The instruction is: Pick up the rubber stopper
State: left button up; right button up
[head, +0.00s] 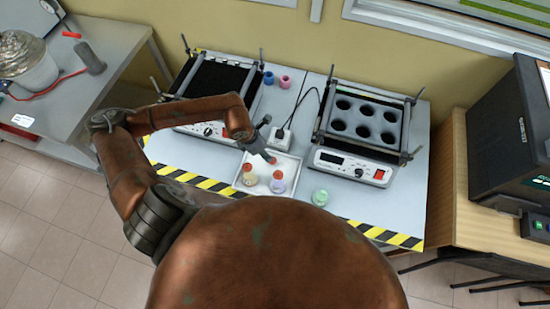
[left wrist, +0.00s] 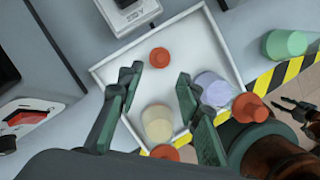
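A loose red-orange rubber stopper (left wrist: 159,57) lies in the white tray (left wrist: 197,30), and it shows in the head view (head: 271,159) just below the end of my left arm. My left gripper (left wrist: 158,76) is open and empty above the tray, its two fingers apart on either side of the stopper's line. A yellow flask (left wrist: 157,123) and a lilac flask (left wrist: 214,90) stand in the tray, each topped with a red stopper. My right gripper (left wrist: 292,105) shows small at the right edge of the left wrist view, its fingers apart; it is hidden in the head view.
A green flask (head: 320,197) stands outside the tray, to its right. A heater with a block of round wells (head: 352,168) is behind it at right, another device (head: 205,131) at left. A black-and-yellow strip (head: 205,184) marks the table's front edge.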

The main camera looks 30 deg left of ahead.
pick_arm(q)
jog(key=x, duration=0.7)
jog(key=shift+w+d+f, duration=0.15)
jog(key=shift+w+f, duration=0.1)
jog(key=shift+f, duration=0.05)
jog(key=c, duration=0.9)
